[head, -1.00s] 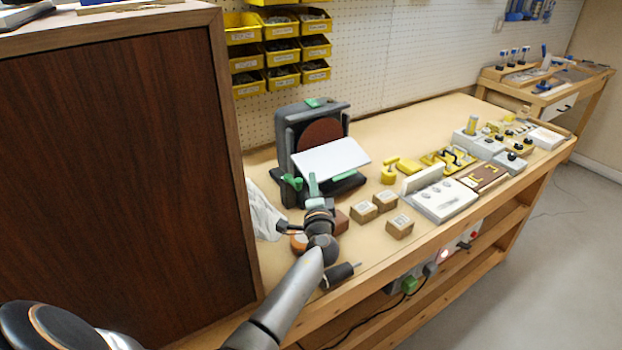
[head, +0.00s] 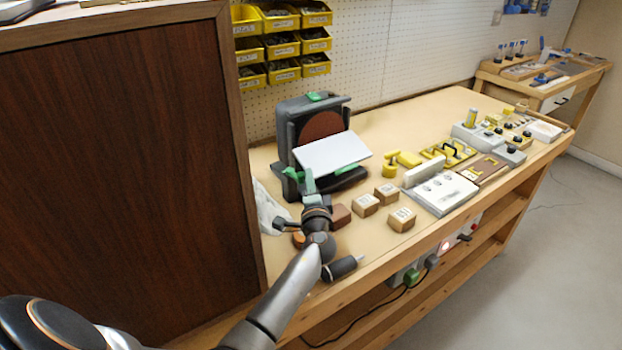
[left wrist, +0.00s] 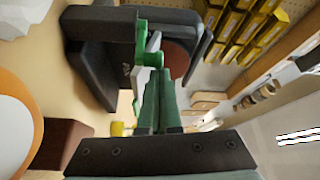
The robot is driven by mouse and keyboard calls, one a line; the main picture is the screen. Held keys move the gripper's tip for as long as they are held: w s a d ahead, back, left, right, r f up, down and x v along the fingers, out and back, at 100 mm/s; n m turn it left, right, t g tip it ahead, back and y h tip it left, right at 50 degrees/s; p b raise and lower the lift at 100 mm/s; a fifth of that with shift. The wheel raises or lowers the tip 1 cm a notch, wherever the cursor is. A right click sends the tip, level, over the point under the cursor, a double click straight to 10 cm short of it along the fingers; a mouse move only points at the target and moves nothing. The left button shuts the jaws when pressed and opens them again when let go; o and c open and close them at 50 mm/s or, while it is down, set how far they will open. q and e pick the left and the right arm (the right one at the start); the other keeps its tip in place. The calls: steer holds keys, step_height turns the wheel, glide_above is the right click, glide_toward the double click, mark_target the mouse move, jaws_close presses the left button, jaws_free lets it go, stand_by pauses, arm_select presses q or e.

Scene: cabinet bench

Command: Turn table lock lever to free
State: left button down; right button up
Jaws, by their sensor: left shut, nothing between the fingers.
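The disc sander (head: 291,130) is a dark machine with a brown disc and a tilted white table (head: 332,154), at the back left of the bench. A green lever (head: 293,174) shows at its lower left side. In the left wrist view the green lever (left wrist: 140,48) stands just beyond and left of the fingertips. My left gripper (head: 309,174) has green fingers, is shut and empty, and is in front of the sander, right of the lever. Its fingers also show in the left wrist view (left wrist: 159,85). I cannot tell whether they touch the lever. My right gripper is out of view.
A tall brown cabinet (head: 120,160) closes off the left. Small wooden blocks (head: 402,219) and a dark tool (head: 341,267) lie near my left forearm. A white panel (head: 441,192) and other fixtures fill the right. A clear pouch (head: 268,210) lies beside the cabinet.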

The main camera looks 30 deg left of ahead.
arm_select(q)
steer(key=shift+s+a, duration=0.15)
steer(key=shift+s, duration=0.3)
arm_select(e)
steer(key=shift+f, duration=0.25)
arm_select(q)
steer(key=shift+s+a+b, duration=0.45)
steer(key=shift+s+b, duration=0.2)
steer(key=shift+s, duration=0.1)
steer(key=shift+s+a+b, duration=0.35)
steer(key=shift+s+a, duration=0.35)
steer(key=shift+s, duration=0.1)
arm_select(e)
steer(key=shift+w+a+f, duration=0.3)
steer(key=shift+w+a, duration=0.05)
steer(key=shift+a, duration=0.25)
